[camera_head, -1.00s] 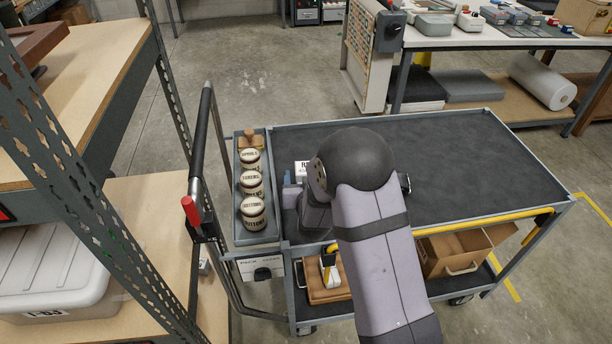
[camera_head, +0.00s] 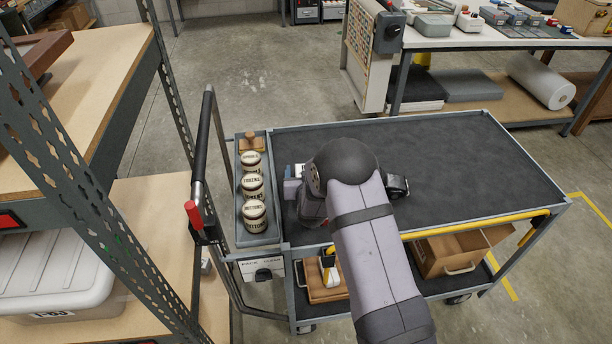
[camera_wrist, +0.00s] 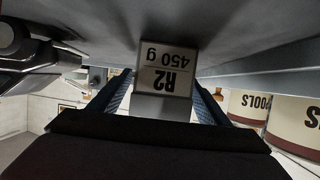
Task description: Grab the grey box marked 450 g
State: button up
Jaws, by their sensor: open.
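The grey box (camera_wrist: 160,105) has a white label reading R2 and 450 g, upside down in the wrist view. My gripper (camera_wrist: 163,88) is open, with one finger on each side of the box; whether either finger touches it, I cannot tell. In the head view a pale label, likely the box's (camera_head: 299,169), shows near the left end of the trolley's dark top (camera_head: 470,165). My arm hides most of the box and the fingers there.
Tins (camera_head: 254,209) marked buttons, tokens and spools stand in a narrow tray left of the box; tins also show at the right of the wrist view. A shelf post (camera_head: 80,170) rises at the left.

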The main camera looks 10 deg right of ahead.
jog(key=shift+w+f, duration=0.2)
jog(key=shift+w, duration=0.25)
jog(key=c, duration=1.5)
jog(key=shift+r, duration=0.1)
jog(key=shift+r, duration=0.2)
notch_tip(320, 180, up, 10)
jog(key=b, duration=0.1)
jog(key=shift+f+b, duration=0.2)
jog(key=shift+b, duration=0.1)
